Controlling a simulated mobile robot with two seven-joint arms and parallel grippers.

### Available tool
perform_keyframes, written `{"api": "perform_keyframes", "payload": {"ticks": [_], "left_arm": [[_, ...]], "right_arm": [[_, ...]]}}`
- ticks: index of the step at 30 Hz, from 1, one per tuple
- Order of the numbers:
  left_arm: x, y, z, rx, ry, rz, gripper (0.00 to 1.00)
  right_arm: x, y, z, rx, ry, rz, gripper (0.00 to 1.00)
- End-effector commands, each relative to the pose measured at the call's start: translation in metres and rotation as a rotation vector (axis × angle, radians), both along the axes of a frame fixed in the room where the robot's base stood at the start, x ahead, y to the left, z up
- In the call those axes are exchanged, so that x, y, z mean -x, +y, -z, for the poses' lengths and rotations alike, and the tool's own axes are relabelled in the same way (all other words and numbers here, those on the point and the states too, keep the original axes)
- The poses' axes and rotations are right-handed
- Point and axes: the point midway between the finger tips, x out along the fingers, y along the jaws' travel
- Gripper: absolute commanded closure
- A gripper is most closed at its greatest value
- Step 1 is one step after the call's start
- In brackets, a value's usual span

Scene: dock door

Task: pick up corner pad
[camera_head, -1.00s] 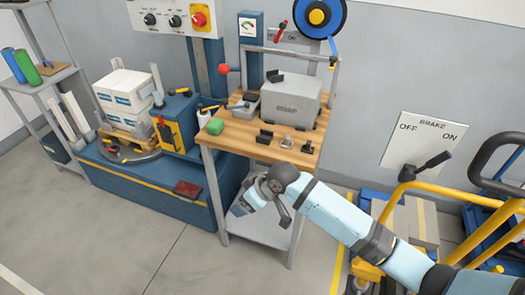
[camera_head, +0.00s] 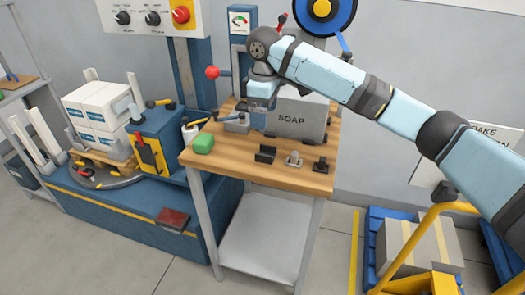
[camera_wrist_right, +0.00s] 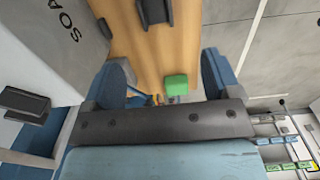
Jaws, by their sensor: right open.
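A small black angled piece (camera_head: 265,154), which looks like a corner pad, sits on the wooden tabletop (camera_head: 240,165) in front of the grey SOAP box (camera_head: 300,120). It seems to show at the top of the right wrist view (camera_wrist_right: 155,12). Another black piece (camera_wrist_right: 25,102) shows at the left of the wrist view, beside the SOAP box; I cannot tell which piece is meant. My right gripper (camera_head: 259,116) is open over the bench by the box's left part. My left gripper is not in view.
A green block (camera_head: 203,144) lies at the tabletop's left front. A clear or grey small part (camera_head: 294,159) and a dark part (camera_head: 320,165) stand along the front. A red-knobbed lever (camera_head: 212,72) rises behind. Wrapped white boxes (camera_head: 97,115) stand left.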

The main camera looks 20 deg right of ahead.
Motion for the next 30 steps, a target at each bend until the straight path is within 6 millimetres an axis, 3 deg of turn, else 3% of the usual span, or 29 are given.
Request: {"api": "perform_keyframes", "payload": {"ticks": [3,9,17,27,30], "left_arm": [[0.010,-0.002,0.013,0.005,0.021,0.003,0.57],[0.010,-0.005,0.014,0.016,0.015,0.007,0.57],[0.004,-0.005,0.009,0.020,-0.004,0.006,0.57],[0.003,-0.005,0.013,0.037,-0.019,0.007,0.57],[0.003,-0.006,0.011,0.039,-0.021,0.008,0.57]], "right_arm": [[0.000,-0.001,0.029,0.001,0.003,0.002,0.17],[0.000,-0.001,0.063,0.001,0.002,0.002,0.17],[-0.001,-0.001,0.080,-0.001,0.001,0.001,0.17],[-0.004,-0.007,0.125,0.000,0.000,0.000,0.17],[-0.004,-0.007,0.128,-0.002,-0.001,0.000,0.17]]}}
